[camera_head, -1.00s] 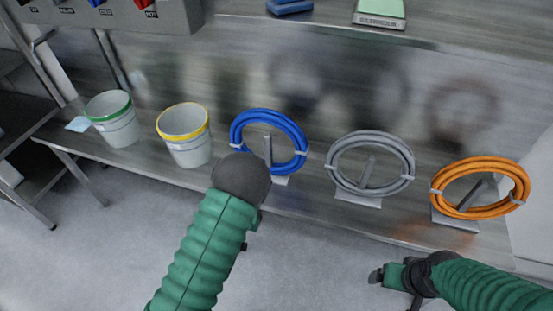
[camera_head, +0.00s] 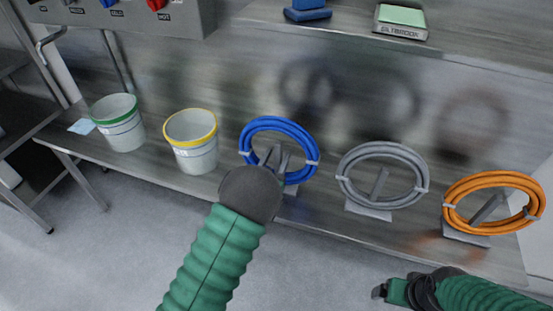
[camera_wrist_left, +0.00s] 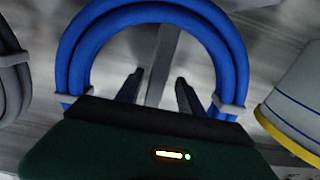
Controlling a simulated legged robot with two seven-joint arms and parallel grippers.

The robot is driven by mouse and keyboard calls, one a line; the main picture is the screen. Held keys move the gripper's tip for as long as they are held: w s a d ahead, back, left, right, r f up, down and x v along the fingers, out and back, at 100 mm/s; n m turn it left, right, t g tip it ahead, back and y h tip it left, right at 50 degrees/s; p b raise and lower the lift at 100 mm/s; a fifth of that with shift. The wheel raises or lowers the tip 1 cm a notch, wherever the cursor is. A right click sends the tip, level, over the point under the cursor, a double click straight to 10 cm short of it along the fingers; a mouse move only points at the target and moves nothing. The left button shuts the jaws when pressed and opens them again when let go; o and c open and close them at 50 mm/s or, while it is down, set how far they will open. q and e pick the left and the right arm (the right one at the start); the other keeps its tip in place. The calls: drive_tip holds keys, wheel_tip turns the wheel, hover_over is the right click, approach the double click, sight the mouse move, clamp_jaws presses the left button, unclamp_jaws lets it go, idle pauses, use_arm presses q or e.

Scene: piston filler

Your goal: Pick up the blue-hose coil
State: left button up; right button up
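The blue-hose coil (camera_head: 306,141) is a ring of several blue loops with grey ties, leaning on a metal stand on the bench. It also shows in the left wrist view (camera_wrist_left: 228,50), where its lower part is hidden behind my gripper. My left gripper (camera_head: 274,157) is at the coil's lower front. In the left wrist view its two dark fingers (camera_wrist_left: 157,82) are spread apart, appearing within the ring's opening, with the stand's post (camera_wrist_left: 163,60) between them in the picture. I cannot tell whether they touch the hose. My right gripper (camera_head: 383,293) is low at the right, away from the coils.
A grey coil (camera_head: 420,158) and an orange coil (camera_head: 530,183) stand to the right on the bench. A yellow-rimmed bucket (camera_head: 192,150) and a green-rimmed bucket (camera_head: 122,132) stand to the left. A shelf (camera_head: 350,22) runs above.

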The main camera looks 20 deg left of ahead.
use_arm(q)
drive_tip(key=shift+d+r, duration=0.1)
drive_tip(key=shift+d, duration=0.35)
drive_tip(key=c, duration=0.7)
clamp_jaws()
drive_tip(key=shift+a, duration=0.25)
drive_tip(key=shift+s+d, duration=0.1)
